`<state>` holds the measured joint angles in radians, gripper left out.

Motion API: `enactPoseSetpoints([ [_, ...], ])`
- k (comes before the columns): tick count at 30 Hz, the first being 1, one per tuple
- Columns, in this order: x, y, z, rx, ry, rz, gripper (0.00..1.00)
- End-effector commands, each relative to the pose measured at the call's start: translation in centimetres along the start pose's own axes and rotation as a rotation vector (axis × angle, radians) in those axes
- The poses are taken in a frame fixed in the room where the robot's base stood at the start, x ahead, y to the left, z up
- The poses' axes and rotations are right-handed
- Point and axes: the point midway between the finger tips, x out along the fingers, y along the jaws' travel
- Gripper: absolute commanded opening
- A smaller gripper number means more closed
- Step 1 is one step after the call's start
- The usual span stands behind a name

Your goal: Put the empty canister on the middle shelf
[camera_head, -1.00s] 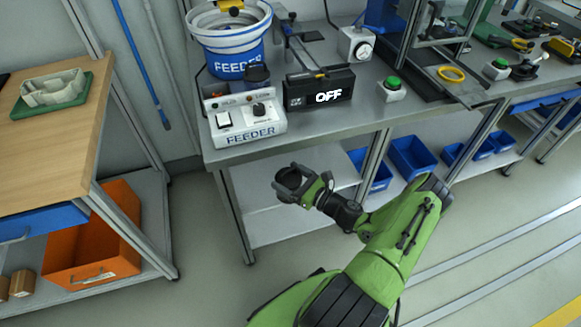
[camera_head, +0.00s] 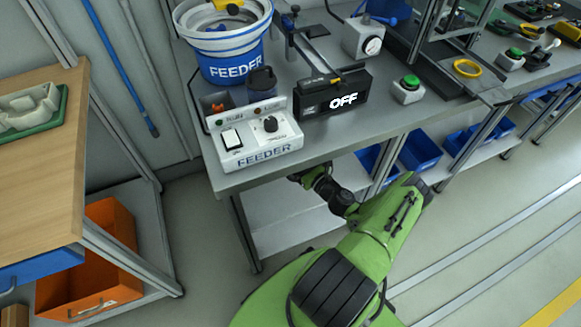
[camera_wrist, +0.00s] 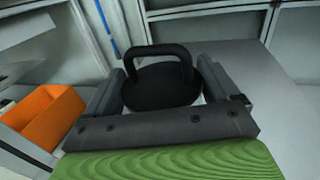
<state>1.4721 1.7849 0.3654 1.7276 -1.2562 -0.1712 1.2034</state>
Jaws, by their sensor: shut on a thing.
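The held canister shows in the wrist view as a round black lid with an arched black handle (camera_wrist: 160,88). My gripper (camera_wrist: 162,75) is shut around it, one jaw on each side; its body below the lid is mostly hidden. In the head view my gripper (camera_head: 303,177) is at the front edge of the feeder bench, partly under the top, and the canister is hidden there. Light shelving (camera_head: 285,215) lies under the bench top; which level is the middle shelf I cannot tell. Another dark-lidded canister (camera_head: 262,84) stands on the bench behind the feeder control box.
The feeder control box (camera_head: 255,135) and the black OFF display (camera_head: 335,93) stand close above the bench edge. A bench leg (camera_head: 246,232) stands left of my arm. Blue bins (camera_head: 418,152) sit under the bench to the right. An orange bin (camera_head: 92,285) is at lower left.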

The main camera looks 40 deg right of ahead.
Motion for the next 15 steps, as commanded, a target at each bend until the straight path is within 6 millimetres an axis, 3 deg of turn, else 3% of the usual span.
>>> enactPoseSetpoints([
  [1,-0.1,0.1,-2.0,0.002,0.003,0.0,0.55],
  [3,0.0,0.1,-3.8,0.001,0.003,0.0,0.55],
  [15,0.0,0.1,-9.4,0.0,0.001,0.001,0.55],
])
